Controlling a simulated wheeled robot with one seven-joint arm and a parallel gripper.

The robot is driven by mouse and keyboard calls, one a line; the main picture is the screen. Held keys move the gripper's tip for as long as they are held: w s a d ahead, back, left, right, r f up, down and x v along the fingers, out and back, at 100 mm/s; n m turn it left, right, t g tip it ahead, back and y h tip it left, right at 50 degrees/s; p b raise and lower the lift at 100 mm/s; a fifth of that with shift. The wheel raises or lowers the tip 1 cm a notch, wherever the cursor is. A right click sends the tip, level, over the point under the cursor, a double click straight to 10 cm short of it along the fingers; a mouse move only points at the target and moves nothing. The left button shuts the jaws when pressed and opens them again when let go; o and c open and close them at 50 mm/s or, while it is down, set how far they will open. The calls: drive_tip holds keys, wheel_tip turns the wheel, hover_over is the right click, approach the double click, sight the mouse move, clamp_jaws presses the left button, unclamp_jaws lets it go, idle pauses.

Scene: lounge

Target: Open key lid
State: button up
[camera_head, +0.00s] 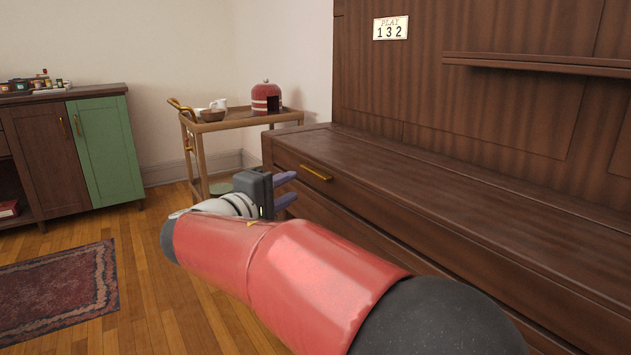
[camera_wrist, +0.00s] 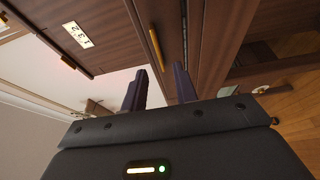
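The key lid (camera_head: 450,205) is a dark brown wooden lid along the front of a tall piano-like cabinet, and it lies shut. A brass bar handle (camera_head: 316,173) is on its front face near the left end. The handle also shows in the wrist view (camera_wrist: 155,48), ahead of the fingertips. My gripper (camera_head: 287,188) is just left of the handle in the head view, apart from it. Its two purple fingers are spread with nothing between them, as the wrist view also shows (camera_wrist: 160,84).
A wooden trolley (camera_head: 235,124) with a red domed object (camera_head: 266,98) and cups stands behind my gripper. A cabinet with a green door (camera_head: 105,148) and a patterned rug (camera_head: 60,290) are at the left.

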sight(312, 173)
drive_tip(key=x, duration=0.7)
drive_tip(key=shift+w+r, duration=0.15)
drive_tip(key=shift+w, duration=0.2)
drive_tip(key=shift+c, duration=0.4)
clamp_jaws()
